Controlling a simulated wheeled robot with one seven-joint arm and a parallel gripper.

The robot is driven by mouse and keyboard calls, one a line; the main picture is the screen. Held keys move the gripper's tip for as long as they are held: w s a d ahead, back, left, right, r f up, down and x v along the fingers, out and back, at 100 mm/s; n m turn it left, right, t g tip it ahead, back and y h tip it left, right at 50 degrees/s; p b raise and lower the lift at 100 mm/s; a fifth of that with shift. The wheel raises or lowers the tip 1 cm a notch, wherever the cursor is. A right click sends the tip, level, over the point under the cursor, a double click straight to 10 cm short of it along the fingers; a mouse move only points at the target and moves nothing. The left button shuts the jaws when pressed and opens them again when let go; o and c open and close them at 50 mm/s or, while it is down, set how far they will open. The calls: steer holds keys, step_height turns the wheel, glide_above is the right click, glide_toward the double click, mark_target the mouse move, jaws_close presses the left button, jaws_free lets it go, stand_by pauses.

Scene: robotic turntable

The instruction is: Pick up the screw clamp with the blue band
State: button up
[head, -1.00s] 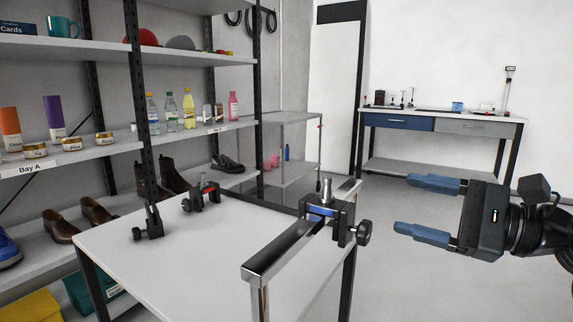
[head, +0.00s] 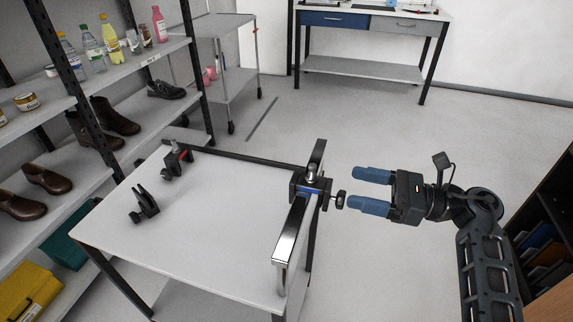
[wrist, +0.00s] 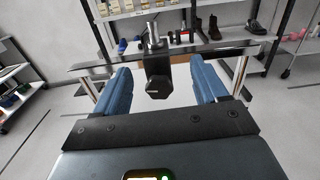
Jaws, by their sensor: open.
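The screw clamp with the blue band (head: 309,187) is fixed on a shiny metal rail along the right side of the white table. Its black screw knob (head: 340,200) points right, toward my gripper. My gripper (head: 355,190) is open and empty, just right of the knob, with blue fingers. In the wrist view the clamp (wrist: 156,66) stands ahead between the two fingers, its knob facing the camera; its blue band is not visible there. A clamp with a red band (head: 175,158) and a plain black clamp (head: 144,205) stand on the table's left part.
The metal rail (head: 291,238) runs along the right edge of the white table (head: 215,225). A shelf rack with shoes and bottles stands left. A grey cart (head: 222,60) and a workbench (head: 370,45) stand behind. Open floor lies right of the table.

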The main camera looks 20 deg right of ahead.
mark_target(322, 183)
steer(key=p+x, duration=0.1)
steer(key=x, duration=0.2)
steer(key=p+x, duration=0.2)
steer(key=x, duration=0.2)
steer(key=shift+s+a, duration=0.2)
steer(key=shift+a, duration=0.1)
steer(key=shift+w+a+f, duration=0.15)
steer(key=shift+w+a, duration=0.2)
steer(key=shift+a, duration=0.05)
steer(key=shift+c, duration=0.3)
jaws_close()
